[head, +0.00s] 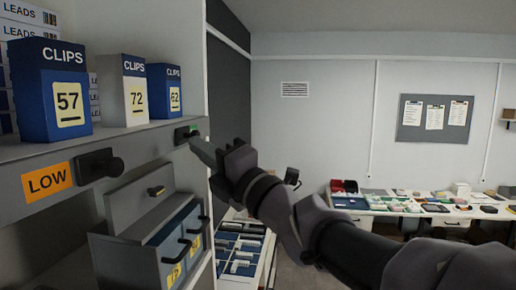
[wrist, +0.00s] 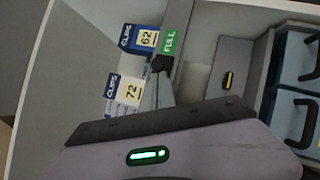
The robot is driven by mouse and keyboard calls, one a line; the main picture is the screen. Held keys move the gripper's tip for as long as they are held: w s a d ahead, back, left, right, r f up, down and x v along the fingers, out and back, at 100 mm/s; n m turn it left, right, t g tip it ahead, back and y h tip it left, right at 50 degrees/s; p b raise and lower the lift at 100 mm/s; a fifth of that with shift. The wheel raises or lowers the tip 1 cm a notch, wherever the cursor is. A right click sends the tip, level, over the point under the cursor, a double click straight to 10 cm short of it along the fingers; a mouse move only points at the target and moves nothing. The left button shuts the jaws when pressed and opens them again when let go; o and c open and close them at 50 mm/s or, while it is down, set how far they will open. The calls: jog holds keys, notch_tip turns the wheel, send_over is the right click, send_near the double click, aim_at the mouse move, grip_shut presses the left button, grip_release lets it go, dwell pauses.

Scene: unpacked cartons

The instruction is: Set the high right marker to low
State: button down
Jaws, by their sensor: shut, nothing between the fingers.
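The high right marker (head: 187,134) sits on the shelf's front edge, mostly hidden behind my gripper in the head view, with a bit of green showing. In the wrist view its green label reads FULL (wrist: 170,41), and its dark knob (wrist: 161,63) is beside the label. My gripper (head: 196,143) is shut and empty, its fingertips (wrist: 160,80) at or very near the knob; I cannot tell whether they touch it. The left marker on the same edge shows an orange LOW label (head: 47,182) with a dark knob (head: 112,167) to its right.
Clips boxes 57 (head: 68,102), 72 (head: 136,98) and 62 (head: 174,97) stand on the shelf (head: 20,150) above the markers. A grey box (head: 140,203) and blue drawers with handles (head: 178,246) are below. A table (head: 405,211) with small items is far off right.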

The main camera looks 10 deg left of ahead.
dwell(0.3)
jog(key=w+b, duration=0.1)
jog(key=w, duration=0.5)
jog(key=shift+d+b, duration=0.25)
jog(key=shift+b, duration=0.15)
jog(key=shift+w, duration=0.1)
